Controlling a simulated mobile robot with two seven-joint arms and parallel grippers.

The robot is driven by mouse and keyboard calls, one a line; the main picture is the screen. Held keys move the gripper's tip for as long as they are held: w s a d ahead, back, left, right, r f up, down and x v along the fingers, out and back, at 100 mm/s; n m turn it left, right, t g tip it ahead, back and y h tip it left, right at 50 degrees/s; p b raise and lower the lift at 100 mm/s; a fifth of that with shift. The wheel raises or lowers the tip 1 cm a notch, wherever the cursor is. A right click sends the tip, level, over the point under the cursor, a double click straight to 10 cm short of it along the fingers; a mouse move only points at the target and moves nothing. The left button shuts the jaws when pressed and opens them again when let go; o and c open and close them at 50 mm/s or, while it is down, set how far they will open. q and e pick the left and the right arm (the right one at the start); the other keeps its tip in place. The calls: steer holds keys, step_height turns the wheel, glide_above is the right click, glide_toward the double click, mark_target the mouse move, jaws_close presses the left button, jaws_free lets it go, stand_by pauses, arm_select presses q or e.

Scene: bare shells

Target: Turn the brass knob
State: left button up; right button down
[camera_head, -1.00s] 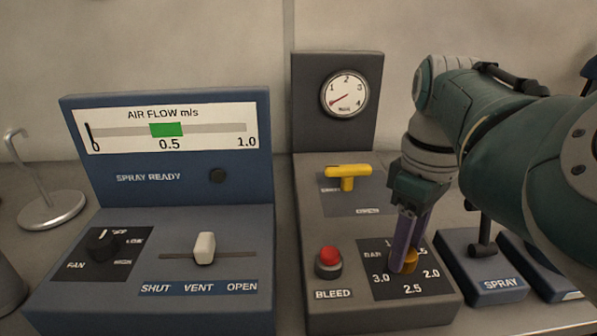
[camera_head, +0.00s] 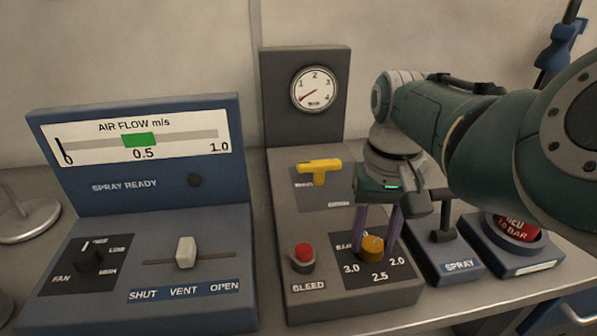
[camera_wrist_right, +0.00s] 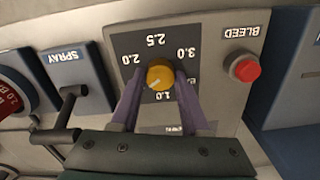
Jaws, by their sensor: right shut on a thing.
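The brass knob (camera_head: 372,249) sits on a dark dial plate marked in bar, at the front of the grey panel (camera_head: 330,298). My right gripper (camera_head: 379,238) reaches down from above with its two purple fingers on either side of the knob, shut on it. The right wrist view also shows the knob (camera_wrist_right: 160,75) between the fingers. A pale mark on its face points to the lower left there; the fingers partly cover the scale. The round gauge (camera_head: 315,89) above has its red needle toward the lower left, near 1. My left gripper is not in view.
A yellow lever (camera_head: 319,170) and a red BLEED button (camera_head: 304,254) are left of my gripper. A SPRAY lever box (camera_head: 443,246) and a red round thing on a blue base (camera_head: 517,228) stand to the right. The blue AIR FLOW console (camera_head: 145,262) is further left.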

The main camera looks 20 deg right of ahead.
steer(key=m, duration=0.6)
steer(key=shift+p, duration=0.3)
steer(key=m, duration=0.4)
steer(key=shift+m, duration=1.2)
steer(key=shift+c, duration=1.9)
jaws_free()
